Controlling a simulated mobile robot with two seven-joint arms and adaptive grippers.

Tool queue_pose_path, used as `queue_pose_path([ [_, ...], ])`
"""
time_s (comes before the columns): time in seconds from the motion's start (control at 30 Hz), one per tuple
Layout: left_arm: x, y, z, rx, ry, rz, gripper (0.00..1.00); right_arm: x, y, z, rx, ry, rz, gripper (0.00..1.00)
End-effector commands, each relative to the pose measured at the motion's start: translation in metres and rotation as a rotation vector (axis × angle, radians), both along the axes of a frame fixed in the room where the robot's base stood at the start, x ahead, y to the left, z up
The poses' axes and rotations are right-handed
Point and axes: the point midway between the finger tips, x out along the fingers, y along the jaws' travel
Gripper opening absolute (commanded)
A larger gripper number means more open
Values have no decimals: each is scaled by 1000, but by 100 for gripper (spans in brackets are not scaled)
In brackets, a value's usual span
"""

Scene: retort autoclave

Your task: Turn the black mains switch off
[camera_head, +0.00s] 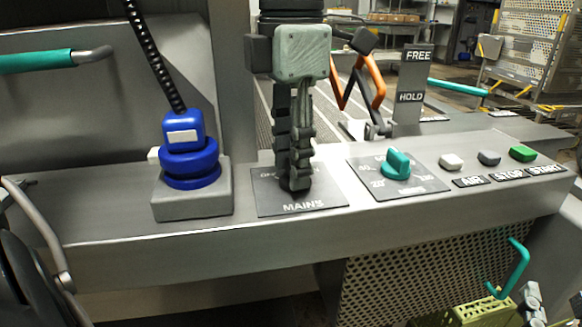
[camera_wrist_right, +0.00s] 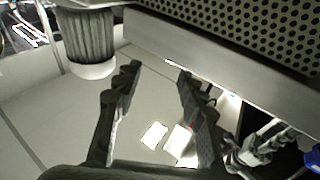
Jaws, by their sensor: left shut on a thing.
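The mains plate (camera_head: 268,204), a dark square labelled MAINS, lies on the grey console between a blue connector and a teal dial. My left gripper (camera_head: 296,184) comes down from above onto the middle of this plate. Its dark fingers are close together, shut on the black mains switch. The fingers hide the switch, so its angle cannot be read, and they cover part of the lettering at the plate's upper edge. My right gripper (camera_wrist_right: 158,75) shows in the right wrist view, with its two fingers apart and nothing between them.
The blue connector (camera_head: 190,163) on its grey block stands left of the plate. The teal dial (camera_head: 397,164) and white, grey and green buttons (camera_head: 523,153) are to the right. A FREE/HOLD post (camera_head: 411,88) stands behind. A perforated panel (camera_head: 420,275) is below.

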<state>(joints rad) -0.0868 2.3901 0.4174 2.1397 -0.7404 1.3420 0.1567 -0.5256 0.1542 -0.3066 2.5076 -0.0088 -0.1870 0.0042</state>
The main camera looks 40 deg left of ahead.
Motion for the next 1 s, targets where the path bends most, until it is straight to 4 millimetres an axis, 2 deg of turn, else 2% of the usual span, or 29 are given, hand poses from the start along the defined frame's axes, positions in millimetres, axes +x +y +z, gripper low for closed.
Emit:
queue_pose_path([
  [0.1,0,0,-3,3,-2,111,7,-13,8,29,80,-144,24,40],
  [0.3,0,-1,-2,2,-1,291,7,-17,0,48,119,-283,10,40],
  [0.7,-1,-3,-1,1,0,548,7,-30,-10,72,172,-456,-3,40],
  [1.0,-1,-3,0,0,1,619,7,-35,-13,77,185,-499,-6,40],
])
